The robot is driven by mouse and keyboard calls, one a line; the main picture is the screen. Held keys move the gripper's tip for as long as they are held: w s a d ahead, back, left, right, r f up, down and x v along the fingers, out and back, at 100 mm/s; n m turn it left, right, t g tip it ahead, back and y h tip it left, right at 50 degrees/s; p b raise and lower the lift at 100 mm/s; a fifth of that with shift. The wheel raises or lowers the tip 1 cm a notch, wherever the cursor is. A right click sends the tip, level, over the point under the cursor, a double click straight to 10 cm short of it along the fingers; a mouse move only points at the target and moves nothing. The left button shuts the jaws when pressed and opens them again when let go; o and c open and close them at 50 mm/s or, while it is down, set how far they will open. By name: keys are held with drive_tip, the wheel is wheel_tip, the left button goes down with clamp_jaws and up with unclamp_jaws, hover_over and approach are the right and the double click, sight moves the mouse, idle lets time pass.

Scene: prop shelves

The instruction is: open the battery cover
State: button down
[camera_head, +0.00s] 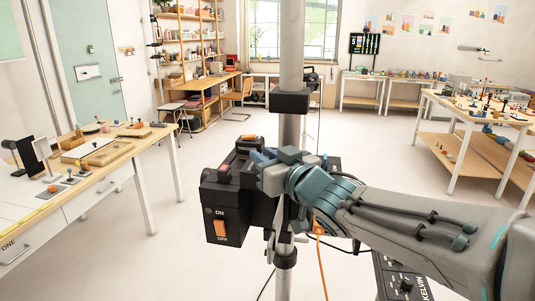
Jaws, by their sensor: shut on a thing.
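A black box (222,212) with an orange ON/OFF rocker switch is mounted on a grey upright pole. Its top shows an orange part and a red part. My gripper (268,172) is at the right side of the box's upper part, shut, with its fingers against the box top. It appears to be closed on the battery cover there, but the cover's outline cannot be told apart from the box and fingers. My teal and grey wrist and arm come in from the right and hide the right side of the box and part of the pole.
The pole (291,50) runs up past the box, with a black clamp (290,101) above. An orange cable (320,250) and a black control unit labelled KELVIN (402,284) hang below. Tables stand left (100,165) and right (480,115). The floor between is clear.

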drive_tip(key=c, duration=1.4)
unclamp_jaws()
drive_tip(key=shift+v, duration=6.9)
